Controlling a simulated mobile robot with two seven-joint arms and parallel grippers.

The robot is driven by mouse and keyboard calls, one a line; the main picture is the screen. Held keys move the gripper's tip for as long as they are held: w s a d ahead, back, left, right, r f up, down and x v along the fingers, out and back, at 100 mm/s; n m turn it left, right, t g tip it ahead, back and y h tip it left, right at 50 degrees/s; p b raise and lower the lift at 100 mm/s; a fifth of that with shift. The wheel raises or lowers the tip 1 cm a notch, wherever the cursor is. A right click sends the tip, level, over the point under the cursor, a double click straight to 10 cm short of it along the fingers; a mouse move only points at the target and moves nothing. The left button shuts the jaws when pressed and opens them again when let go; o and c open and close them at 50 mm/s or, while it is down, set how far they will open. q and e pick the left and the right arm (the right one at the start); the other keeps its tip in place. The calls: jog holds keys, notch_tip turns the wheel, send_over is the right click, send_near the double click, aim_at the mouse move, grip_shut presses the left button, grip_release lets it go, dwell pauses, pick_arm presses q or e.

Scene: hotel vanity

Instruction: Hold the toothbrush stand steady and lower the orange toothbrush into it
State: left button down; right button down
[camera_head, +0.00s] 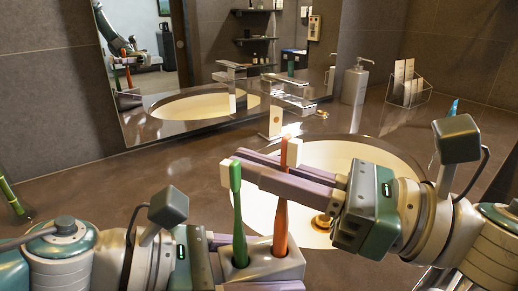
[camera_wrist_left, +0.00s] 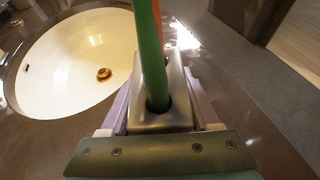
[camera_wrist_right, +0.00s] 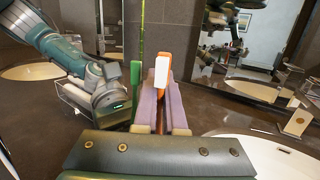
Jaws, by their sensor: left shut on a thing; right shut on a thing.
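The pale metallic toothbrush stand (camera_head: 291,268) is low in the head view, between the fingers of my left gripper (camera_head: 264,266), which is shut on it. It also shows in the left wrist view (camera_wrist_left: 172,80). A green toothbrush (camera_head: 237,220) stands in the stand's left hole. The orange toothbrush (camera_head: 281,222) is upright, head up, with my right gripper (camera_head: 258,168) shut on its upper handle. Its head shows above the fingers in the right wrist view (camera_wrist_right: 161,70). Its lower end meets the stand's right part; I cannot tell how deep it sits.
The sink basin (camera_head: 335,160) lies behind and right of the stand, with a faucet (camera_head: 275,115) at its back. The counter left of the sink is mostly clear.

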jog(key=shift+f, duration=0.25)
jog(key=c, duration=0.9)
grip_release()
jog(key=shift+d, duration=0.1)
jog(key=v, duration=1.1)
jog(key=shift+s+d+f, duration=0.1)
jog(key=shift+s+d, duration=0.05)
jog(key=shift+d, duration=0.25)
pick_arm(q)
jog(key=shift+c, duration=0.2)
grip_release()
